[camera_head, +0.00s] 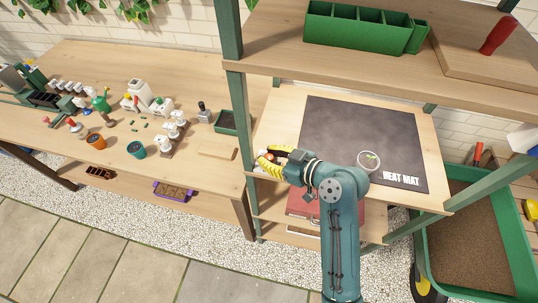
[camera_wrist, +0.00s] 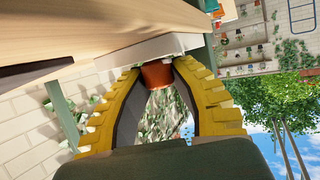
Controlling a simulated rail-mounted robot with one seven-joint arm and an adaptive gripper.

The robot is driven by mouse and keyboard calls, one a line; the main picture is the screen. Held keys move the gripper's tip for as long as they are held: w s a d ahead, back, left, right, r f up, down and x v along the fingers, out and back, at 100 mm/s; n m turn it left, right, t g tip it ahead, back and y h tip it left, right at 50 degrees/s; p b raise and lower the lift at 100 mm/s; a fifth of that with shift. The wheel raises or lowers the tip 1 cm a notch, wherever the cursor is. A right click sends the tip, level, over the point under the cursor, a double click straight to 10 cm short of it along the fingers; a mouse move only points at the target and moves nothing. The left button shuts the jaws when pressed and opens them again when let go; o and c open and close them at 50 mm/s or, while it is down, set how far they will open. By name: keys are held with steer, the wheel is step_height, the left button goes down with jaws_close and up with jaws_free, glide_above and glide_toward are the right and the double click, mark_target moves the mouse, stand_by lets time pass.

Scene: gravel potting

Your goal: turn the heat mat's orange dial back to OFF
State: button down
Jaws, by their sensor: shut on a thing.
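The black heat mat (camera_head: 350,130) lies on the shelf of the green-framed rack, with HEAT MAT printed at its front right corner. My gripper (camera_head: 262,161), with yellow fingers, is at the shelf's left front edge. In the wrist view my gripper (camera_wrist: 157,72) is shut on the orange dial (camera_wrist: 157,75), which sits between the fingertips against a white box (camera_wrist: 150,50) at the shelf edge. The dial's pointer and the OFF mark cannot be made out. In the head view the fingers and arm hide the dial.
A small glass dish with a seedling (camera_head: 369,160) stands on the mat. A green planter box (camera_head: 355,28) is on the shelf above. A rack post (camera_head: 238,100) stands close left of my gripper. A green cart (camera_head: 470,230) of soil is at right.

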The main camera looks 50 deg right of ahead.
steer(key=m+h+p, duration=0.2)
steer(key=p, duration=0.1)
steer(key=shift+a+r+h, duration=0.2)
steer(key=shift+h, duration=0.2)
steer(key=shift+d+f+m+h+p, duration=0.1)
steer(key=shift+m+h+p, duration=0.7)
steer(key=shift+m+p, duration=0.2)
steer(key=shift+d+f+g+h, duration=0.1)
steer(key=shift+f+g+h, duration=0.05)
steer(key=shift+g+h, duration=0.15)
steer(key=c, duration=0.8)
jaws_free()
steer(key=shift+c, duration=0.2)
steer(key=shift+s, duration=0.1)
